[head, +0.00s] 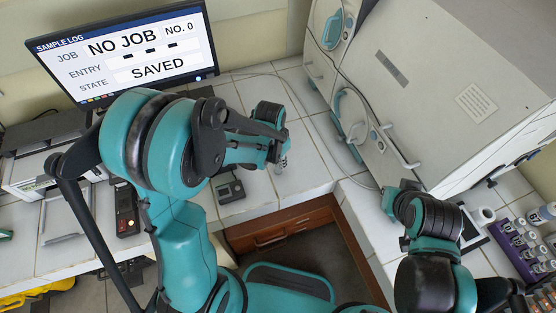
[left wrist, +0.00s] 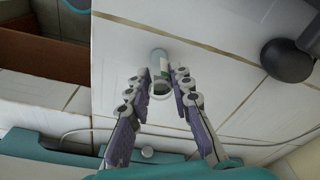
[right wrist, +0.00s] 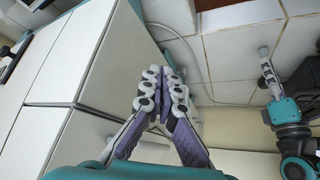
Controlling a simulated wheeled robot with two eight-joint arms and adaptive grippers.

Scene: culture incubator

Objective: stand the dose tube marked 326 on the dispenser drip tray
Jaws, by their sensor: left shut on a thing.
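My left gripper (left wrist: 160,85) is shut on a small grey-green tube (left wrist: 158,64) with a pale label, held between its fingers above the white tiled counter. Its open-looking round end faces the left wrist camera; I cannot read the number on the label. In the head view the tube (head: 283,165) shows small at the end of my left arm, over the tiles. My right gripper (right wrist: 164,75) has its fingertips together with nothing visible between them, in front of the large white cabinet. I cannot clearly make out a dispenser drip tray in any view.
A monitor (head: 130,50) reads NO JOB and SAVED. A small dark device (head: 229,188) lies on the tiles near my left gripper. The white cabinet (head: 440,90) with looped handles stands right. A purple rack (head: 510,262) of labelled tubes sits far right. The back tiles are largely clear.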

